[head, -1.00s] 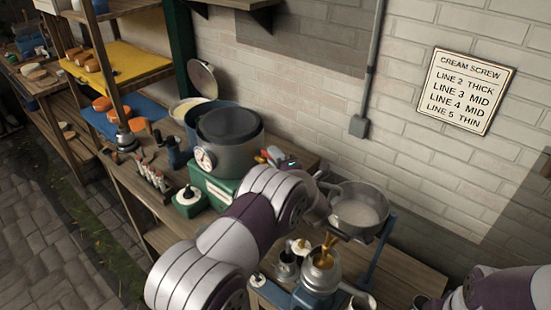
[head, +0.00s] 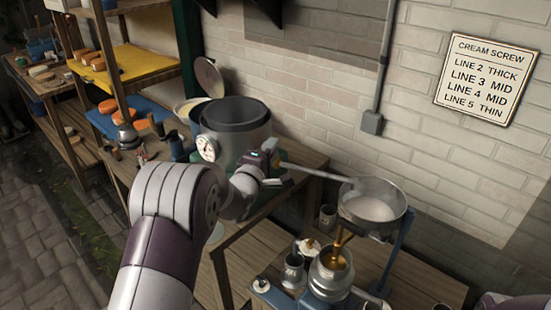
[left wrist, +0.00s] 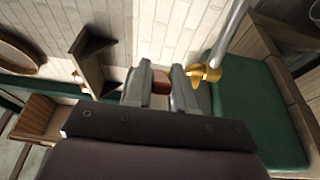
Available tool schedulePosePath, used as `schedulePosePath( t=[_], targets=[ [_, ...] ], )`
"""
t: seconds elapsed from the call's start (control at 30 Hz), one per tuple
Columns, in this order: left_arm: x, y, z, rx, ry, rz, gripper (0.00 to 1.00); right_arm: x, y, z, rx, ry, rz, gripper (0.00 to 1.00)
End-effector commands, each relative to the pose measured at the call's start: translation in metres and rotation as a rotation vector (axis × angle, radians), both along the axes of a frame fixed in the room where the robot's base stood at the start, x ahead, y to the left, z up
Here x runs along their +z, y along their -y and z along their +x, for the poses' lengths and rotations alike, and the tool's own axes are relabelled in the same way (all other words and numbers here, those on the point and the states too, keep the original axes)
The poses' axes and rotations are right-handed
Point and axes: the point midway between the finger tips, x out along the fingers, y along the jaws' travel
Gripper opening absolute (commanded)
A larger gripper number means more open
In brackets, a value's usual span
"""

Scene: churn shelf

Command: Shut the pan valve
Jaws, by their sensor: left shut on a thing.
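A shallow grey pan (head: 372,202) stands on a blue support at the right. A brass valve or spout (head: 338,240) shows below its left side. A grey pipe (head: 318,174) runs left from the pan towards the large grey vat (head: 238,130). My left gripper (head: 270,165) is at the vat's right side, by the pipe's left end. In the left wrist view its jaws (left wrist: 162,74) are shut on a small red piece (left wrist: 160,84). A brass fitting (left wrist: 205,73) on a grey pipe is just right of the jaws. My right gripper is out of view.
A metal vessel (head: 330,270) stands below the pan, with a small can (head: 293,269) beside it. A cup (head: 328,214) stands behind them. A white gauge (head: 207,148) is on the vat's front. Shelves stand at the left; the brick wall bounds the back.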

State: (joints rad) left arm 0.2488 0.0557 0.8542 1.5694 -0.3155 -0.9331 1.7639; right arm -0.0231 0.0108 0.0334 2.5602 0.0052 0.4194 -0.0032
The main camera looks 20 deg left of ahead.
Motion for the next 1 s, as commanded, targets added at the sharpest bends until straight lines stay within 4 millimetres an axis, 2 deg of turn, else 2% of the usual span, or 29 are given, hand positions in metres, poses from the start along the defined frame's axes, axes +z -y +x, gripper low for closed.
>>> schedulePosePath(
  t=[0.5, 0.7, 1.0],
  targets=[
    [0.004, -0.022, -0.003, -0.467, -0.006, -0.004, 0.0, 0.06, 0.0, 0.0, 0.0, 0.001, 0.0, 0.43],
    [0.002, -0.027, -0.002, -0.604, -0.004, -0.003, 0.0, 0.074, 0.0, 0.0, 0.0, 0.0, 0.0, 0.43],
    [0.0, -0.031, 0.0, -0.722, -0.003, 0.0, 0.0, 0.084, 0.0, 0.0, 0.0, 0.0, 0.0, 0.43]
  ],
)
